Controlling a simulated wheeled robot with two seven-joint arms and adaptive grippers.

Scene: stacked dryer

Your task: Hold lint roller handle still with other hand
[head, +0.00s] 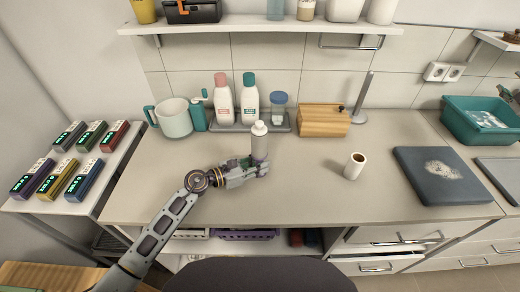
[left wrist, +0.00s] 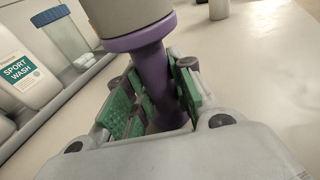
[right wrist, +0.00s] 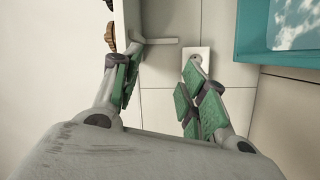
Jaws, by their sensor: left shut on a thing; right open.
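The lint roller stands upright, with a pale roller head (head: 259,142) above a purple handle (left wrist: 150,68). My left gripper (head: 262,168) is shut around the purple handle. Its green finger pads press on both sides of the handle in the left wrist view. The handle's lower end is partly hidden by the fingers. A short white roll with a brown end (head: 354,167) stands apart on the counter to the right. My right gripper (right wrist: 158,78) is open and empty, with the tiled wall beyond its fingers.
Behind the roller, a tray (head: 228,126) holds two white bottles and a blue-lidded jar. A wooden box (head: 323,121), dark board (head: 425,188) and teal tub (head: 460,128) stand farther right. A shelf (head: 215,27) hangs above. The counter's front middle is clear.

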